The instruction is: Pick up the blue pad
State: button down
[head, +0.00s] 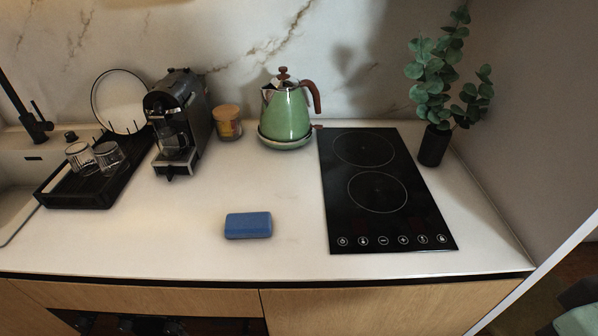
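The blue pad (248,225) lies flat on the white countertop (200,245), a little back from the front edge and left of the black cooktop. It is a small block with rounded corners, and nothing touches or covers it. My gripper is not recognisable in the head view.
A black cooktop (380,190) is right of the pad. Behind stand a green kettle (286,112), a jar (228,123) and a coffee machine (178,125). A black dish rack (80,190) is at left, a potted plant (434,145) at right. The counter around the pad is clear.

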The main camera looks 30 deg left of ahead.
aim_at(249, 225)
jog(key=k+j+u, duration=0.35)
jog(key=i+l+u, duration=0.1)
jog(key=u, duration=0.3)
jog(key=i+l+u, duration=0.1)
jog(key=u, duration=0.35)
jog(key=l+u, duration=0.4)
jog(key=j, duration=0.1)
